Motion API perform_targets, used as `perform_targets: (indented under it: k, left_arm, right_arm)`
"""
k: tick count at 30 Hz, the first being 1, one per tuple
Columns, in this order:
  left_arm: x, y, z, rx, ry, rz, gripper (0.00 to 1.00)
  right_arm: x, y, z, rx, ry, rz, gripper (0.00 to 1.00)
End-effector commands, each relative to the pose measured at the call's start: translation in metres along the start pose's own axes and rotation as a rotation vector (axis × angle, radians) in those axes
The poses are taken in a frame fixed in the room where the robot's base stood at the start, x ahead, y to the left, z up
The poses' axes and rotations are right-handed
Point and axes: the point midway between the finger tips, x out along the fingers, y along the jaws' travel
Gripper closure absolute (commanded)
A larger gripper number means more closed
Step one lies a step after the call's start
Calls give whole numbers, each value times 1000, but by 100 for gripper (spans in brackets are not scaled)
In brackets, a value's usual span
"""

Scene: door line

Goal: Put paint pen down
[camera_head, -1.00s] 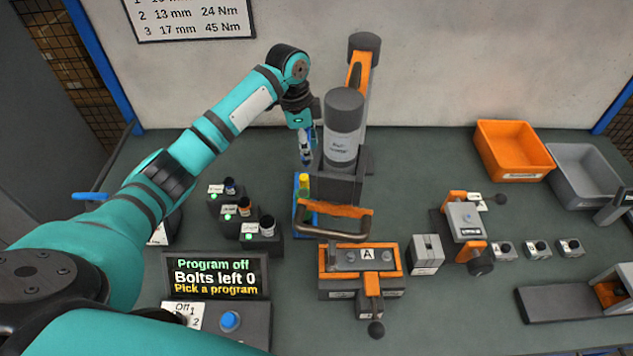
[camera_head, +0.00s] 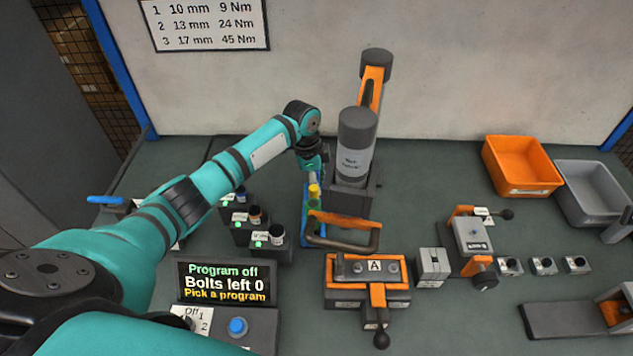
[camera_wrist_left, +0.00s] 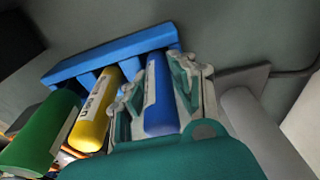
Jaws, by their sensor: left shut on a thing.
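My left gripper (camera_head: 312,168) is at the far end of the blue pen rack (camera_head: 306,232), low down beside the yellow pen (camera_head: 314,191). In the left wrist view its fingers (camera_wrist_left: 160,105) are shut on the blue paint pen (camera_wrist_left: 157,92). The blue pen lines up with the end slot of the rack (camera_wrist_left: 108,58), its far end at the rack's edge; I cannot tell whether it is fully seated. The yellow pen (camera_wrist_left: 95,110) and green pen (camera_wrist_left: 42,132) stand beside it in the rack. My right gripper is out of view.
A grey canister holder (camera_head: 352,190) stands just right of the gripper. An orange handle (camera_head: 342,222) is in front. Several small sockets on black stands (camera_head: 262,238) are to the left. A clamp marked A (camera_head: 367,280) is nearer. Bins (camera_head: 520,165) stand at the back right.

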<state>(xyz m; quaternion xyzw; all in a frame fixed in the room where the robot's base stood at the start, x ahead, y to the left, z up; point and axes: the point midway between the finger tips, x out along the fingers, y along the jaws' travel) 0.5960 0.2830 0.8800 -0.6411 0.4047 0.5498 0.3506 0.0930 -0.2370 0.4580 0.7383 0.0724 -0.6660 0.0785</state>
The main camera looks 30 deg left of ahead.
Motion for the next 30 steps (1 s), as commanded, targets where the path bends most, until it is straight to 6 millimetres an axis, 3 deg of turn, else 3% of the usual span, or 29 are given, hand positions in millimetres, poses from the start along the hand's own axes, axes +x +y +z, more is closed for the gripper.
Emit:
perform_targets:
  k: [1, 6, 17, 30]
  left_arm:
    - [1, 0, 0, 0, 0, 1, 74]
    - [1, 0, 0, 0, 0, 1, 53]
    - [-6, 0, 0, 0, 0, -1, 53]
    - [-92, -1, 0, 1, 2, -4, 53]
  right_arm:
    - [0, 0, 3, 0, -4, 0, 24]
    - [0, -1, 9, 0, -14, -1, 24]
    - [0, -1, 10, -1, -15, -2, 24]
    - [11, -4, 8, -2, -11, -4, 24]
